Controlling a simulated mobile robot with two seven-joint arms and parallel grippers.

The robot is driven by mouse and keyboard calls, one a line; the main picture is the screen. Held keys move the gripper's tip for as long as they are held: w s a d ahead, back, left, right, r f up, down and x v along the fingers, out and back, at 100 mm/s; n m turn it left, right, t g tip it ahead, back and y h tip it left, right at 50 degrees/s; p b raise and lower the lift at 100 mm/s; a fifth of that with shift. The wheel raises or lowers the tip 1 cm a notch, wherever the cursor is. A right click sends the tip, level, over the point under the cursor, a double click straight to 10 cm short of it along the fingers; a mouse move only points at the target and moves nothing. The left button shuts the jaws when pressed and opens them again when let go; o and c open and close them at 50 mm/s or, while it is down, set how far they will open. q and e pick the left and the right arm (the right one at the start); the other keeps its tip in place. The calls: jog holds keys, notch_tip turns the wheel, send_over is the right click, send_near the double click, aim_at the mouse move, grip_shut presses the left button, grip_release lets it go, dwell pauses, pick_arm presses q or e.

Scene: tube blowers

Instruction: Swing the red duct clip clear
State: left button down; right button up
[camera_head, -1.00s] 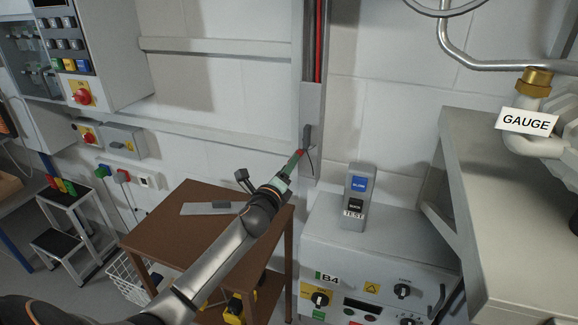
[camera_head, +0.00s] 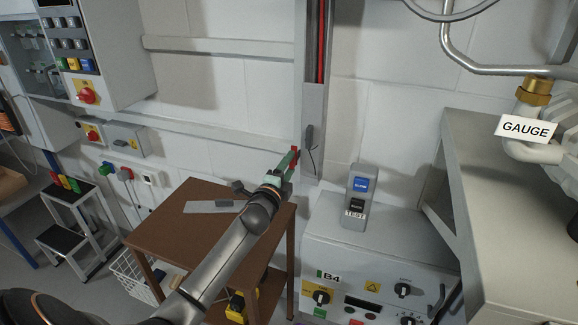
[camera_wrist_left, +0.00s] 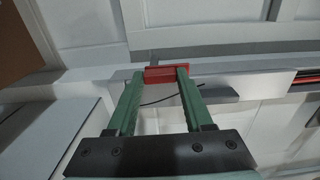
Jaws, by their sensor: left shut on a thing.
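The red duct clip (camera_wrist_left: 163,74) is between the two green fingers of my left gripper (camera_wrist_left: 160,76) in the left wrist view. In the head view, a little red of the clip (camera_head: 295,151) shows at the tips of my left gripper (camera_head: 291,161), which is shut on it. The clip is at the left edge of the grey vertical duct (camera_head: 313,104). Red and dark cables (camera_head: 321,45) run in the duct's open upper part. I cannot tell whether the clip still touches the duct. My right gripper is not in view.
A grey piece (camera_head: 309,135) with a thin black cord hangs on the duct, just right of the gripper. A brown table (camera_head: 180,232) stands below my left arm. A grey switch box (camera_head: 358,196) stands on the B4 unit (camera_head: 335,255) at right.

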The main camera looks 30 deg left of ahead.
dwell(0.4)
pick_arm(q)
jog(key=shift+c, duration=1.5)
grip_release()
jog(key=shift+s, duration=0.15)
jog(key=v, duration=1.2)
jog(key=shift+b, duration=0.3)
jog(key=shift+s+d, duration=0.1)
jog(key=shift+d, duration=0.05)
jog(key=s+d+f+n+g+h, duration=0.3)
jog(key=s+d+f+n, duration=0.3)
jog(key=s+d+f, duration=0.4)
jog(key=s+d+f+n+g+h+p, duration=0.1)
jog(key=s+d+f+n+g+h, duration=0.2)
jog(key=f, duration=1.3)
jog(key=s+d+n+g, duration=0.2)
jog(key=s+d+n, duration=0.2)
jog(key=s+d, duration=0.2)
jog(key=shift+s+d+f, duration=0.35)
jog(key=shift+s+f, duration=0.05)
jog(key=shift+s, duration=1)
